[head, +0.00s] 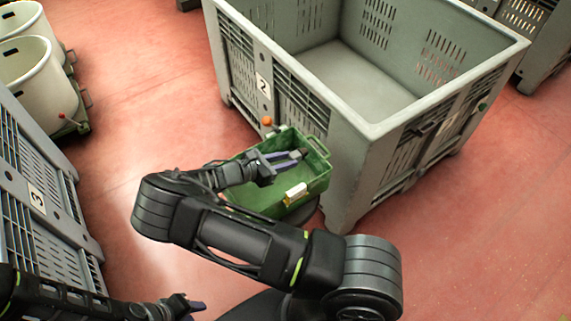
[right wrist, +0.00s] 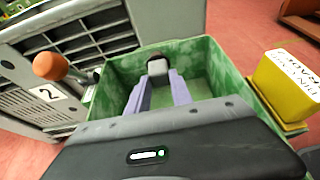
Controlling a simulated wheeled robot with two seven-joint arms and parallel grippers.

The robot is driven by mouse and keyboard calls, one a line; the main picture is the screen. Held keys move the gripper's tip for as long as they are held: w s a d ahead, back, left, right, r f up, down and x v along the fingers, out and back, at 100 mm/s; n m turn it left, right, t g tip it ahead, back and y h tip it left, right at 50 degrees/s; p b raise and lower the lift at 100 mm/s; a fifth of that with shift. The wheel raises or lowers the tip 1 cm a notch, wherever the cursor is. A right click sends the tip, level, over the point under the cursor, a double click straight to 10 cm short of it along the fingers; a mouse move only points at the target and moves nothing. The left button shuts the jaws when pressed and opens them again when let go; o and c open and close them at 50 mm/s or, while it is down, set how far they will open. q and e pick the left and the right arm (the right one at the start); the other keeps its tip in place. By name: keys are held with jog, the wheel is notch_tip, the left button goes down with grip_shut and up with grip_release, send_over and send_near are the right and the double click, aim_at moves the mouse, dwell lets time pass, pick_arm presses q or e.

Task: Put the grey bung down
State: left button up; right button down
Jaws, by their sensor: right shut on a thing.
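My right gripper (head: 294,160) is over the open green bin (head: 262,203) in the head view. Its purple fingers are shut on the grey bung (right wrist: 158,67), which sits between the fingertips in the right wrist view and has a dark top. The bung shows small and dark in the head view (head: 299,154). It is over the bin's inside; I cannot tell whether it touches the floor of the bin (right wrist: 197,68). My left gripper (head: 190,305) is at the lower left of the head view, away from the bin; its jaw opening is not clear.
An orange knob (head: 267,121) stands at the bin's rim beside the large grey crate marked 2 (head: 345,125). A crate marked 3 (head: 38,200) and cream tubs (head: 35,80) are at left. Red floor lies between.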

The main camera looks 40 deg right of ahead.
notch_tip(320, 180, down, 2)
jog(key=shift+f, duration=0.15)
jog(key=shift+f+b, duration=0.6)
jog(key=shift+f, duration=0.05)
jog(key=c, duration=1.1)
grip_release()
jog(key=shift+c, duration=0.2)
jog(key=shift+r, duration=0.1)
